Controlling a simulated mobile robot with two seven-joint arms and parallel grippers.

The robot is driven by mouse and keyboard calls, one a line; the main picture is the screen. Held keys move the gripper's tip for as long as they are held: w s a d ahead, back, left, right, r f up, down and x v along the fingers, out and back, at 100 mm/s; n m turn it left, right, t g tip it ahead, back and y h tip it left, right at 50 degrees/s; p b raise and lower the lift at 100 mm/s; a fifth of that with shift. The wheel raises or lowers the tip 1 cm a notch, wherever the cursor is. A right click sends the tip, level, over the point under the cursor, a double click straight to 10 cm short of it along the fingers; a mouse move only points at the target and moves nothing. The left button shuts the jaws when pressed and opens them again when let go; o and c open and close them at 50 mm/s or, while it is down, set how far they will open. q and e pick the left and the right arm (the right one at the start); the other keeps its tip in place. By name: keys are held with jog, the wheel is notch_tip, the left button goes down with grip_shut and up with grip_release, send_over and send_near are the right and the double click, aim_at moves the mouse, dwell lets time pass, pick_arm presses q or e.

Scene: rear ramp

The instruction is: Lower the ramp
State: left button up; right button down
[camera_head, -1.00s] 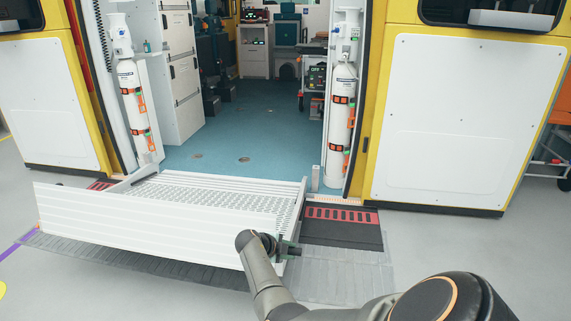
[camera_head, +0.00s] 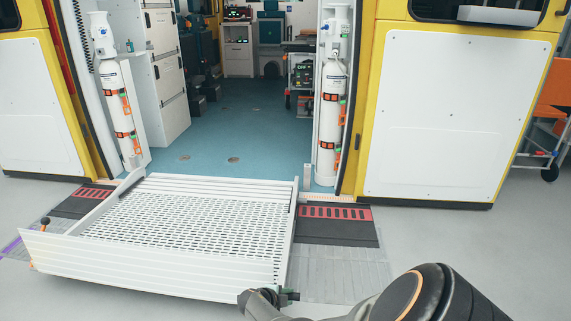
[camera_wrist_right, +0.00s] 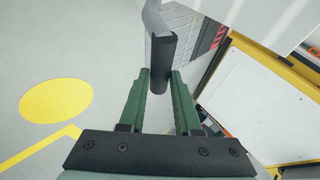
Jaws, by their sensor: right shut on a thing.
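The white metal ramp (camera_head: 185,225) extends from the rear doorway of the yellow and white vehicle. Its perforated surface faces up, and its slatted outer panel (camera_head: 140,268) is tilted at the near end. My right gripper (camera_head: 287,297) is at the ramp's near right corner. In the right wrist view, its green fingers (camera_wrist_right: 161,85) are closed around a dark grey bar-like handle (camera_wrist_right: 162,50) on the ramp. A similar black-knobbed handle (camera_head: 45,221) shows at the ramp's left side. Where the ramp's near edge meets the floor is unclear. My left gripper is not in view.
White gas cylinders (camera_head: 119,100) (camera_head: 333,95) stand on both sides of the doorway. The blue vehicle floor (camera_head: 245,130) is clear behind the ramp. Grey floor (camera_head: 440,240) lies open at the right. A yellow floor marking (camera_wrist_right: 55,98) shows in the right wrist view.

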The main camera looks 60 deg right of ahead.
jog(key=shift+w+d+r, duration=0.1)
jog(key=shift+d+r, duration=0.2)
jog(key=shift+r, duration=0.1)
jog(key=c, duration=0.7)
grip_release()
jog(key=shift+r, duration=0.1)
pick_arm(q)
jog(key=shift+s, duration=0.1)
pick_arm(e)
jog(key=shift+o, duration=0.5)
jog(key=shift+a+f, duration=0.1)
jog(key=shift+f, duration=0.1)
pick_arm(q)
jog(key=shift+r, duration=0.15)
pick_arm(e)
jog(key=shift+a+r, duration=0.1)
pick_arm(q)
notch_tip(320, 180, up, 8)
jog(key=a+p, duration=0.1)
jog(key=p, duration=0.6)
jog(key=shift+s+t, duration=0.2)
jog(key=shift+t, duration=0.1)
pick_arm(e)
jog(key=v, duration=1.2)
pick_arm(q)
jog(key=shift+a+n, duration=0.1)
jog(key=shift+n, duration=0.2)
pick_arm(e)
jog(key=shift+a+r, duration=0.1)
